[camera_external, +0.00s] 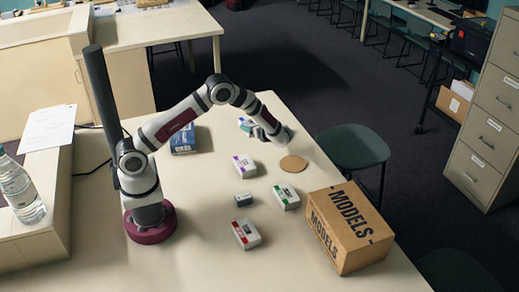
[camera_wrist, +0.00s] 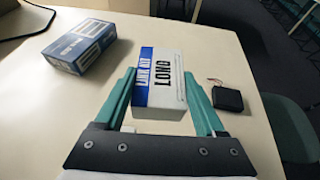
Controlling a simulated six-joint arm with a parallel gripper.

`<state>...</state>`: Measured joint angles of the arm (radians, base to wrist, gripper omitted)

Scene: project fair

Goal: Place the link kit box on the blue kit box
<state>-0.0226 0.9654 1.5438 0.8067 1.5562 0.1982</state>
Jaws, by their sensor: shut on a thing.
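The link kit box (camera_wrist: 161,80) is white and blue with the words LINK KIT LONG. My gripper (camera_wrist: 161,88) is shut on it, one teal finger on each side, in the wrist view. I cannot tell whether the box touches the table. The blue kit box (camera_external: 183,140) lies flat on the table, left of my gripper. It also shows at upper left in the wrist view (camera_wrist: 80,45), apart from the held box, with its top clear.
A small black box with wires (camera_wrist: 227,97) lies right of the held box. Purple-marked (camera_external: 244,166), green-marked (camera_external: 286,196) and red-marked (camera_external: 246,234) boxes, a small grey block (camera_external: 243,199), a round disc (camera_external: 293,163) and a MODELS carton (camera_external: 365,240) are nearer the camera.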

